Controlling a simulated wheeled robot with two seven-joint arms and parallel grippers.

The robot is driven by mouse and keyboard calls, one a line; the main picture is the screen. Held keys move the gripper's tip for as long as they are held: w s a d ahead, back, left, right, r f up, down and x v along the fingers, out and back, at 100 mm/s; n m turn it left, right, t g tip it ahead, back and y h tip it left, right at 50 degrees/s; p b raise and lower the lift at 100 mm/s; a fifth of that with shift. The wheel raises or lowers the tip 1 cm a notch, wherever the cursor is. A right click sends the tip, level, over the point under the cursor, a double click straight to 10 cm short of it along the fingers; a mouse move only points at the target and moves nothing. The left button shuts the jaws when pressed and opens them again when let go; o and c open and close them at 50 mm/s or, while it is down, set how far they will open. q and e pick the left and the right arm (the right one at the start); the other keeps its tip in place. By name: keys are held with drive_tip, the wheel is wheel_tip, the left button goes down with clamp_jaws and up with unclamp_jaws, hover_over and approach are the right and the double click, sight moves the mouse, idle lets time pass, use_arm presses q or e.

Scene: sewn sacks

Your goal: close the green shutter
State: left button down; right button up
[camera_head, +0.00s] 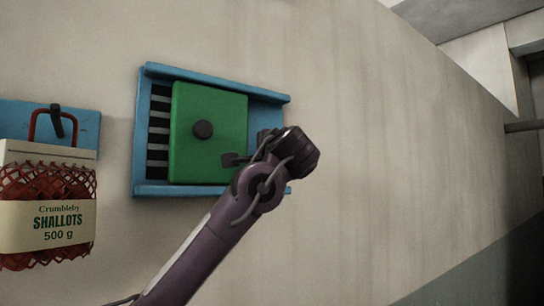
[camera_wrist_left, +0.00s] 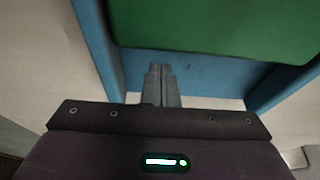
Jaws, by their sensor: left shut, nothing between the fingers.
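My right gripper is not in view.
A red net sack labelled shallots (camera_head: 50,215) hangs from a dark hook (camera_head: 56,120) on a blue board (camera_head: 88,125) left of the frame. The wall to the right is bare. A grey bar (camera_head: 523,126) juts in at the far right.

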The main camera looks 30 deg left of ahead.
sight(215, 134)
use_arm(q)
drive_tip(key=s+a+b, duration=0.2)
drive_tip(key=s+b, duration=0.2)
drive_tip(key=s, duration=0.2)
drive_tip(key=shift+s+a, duration=0.15)
drive_tip(key=shift+a, duration=0.05)
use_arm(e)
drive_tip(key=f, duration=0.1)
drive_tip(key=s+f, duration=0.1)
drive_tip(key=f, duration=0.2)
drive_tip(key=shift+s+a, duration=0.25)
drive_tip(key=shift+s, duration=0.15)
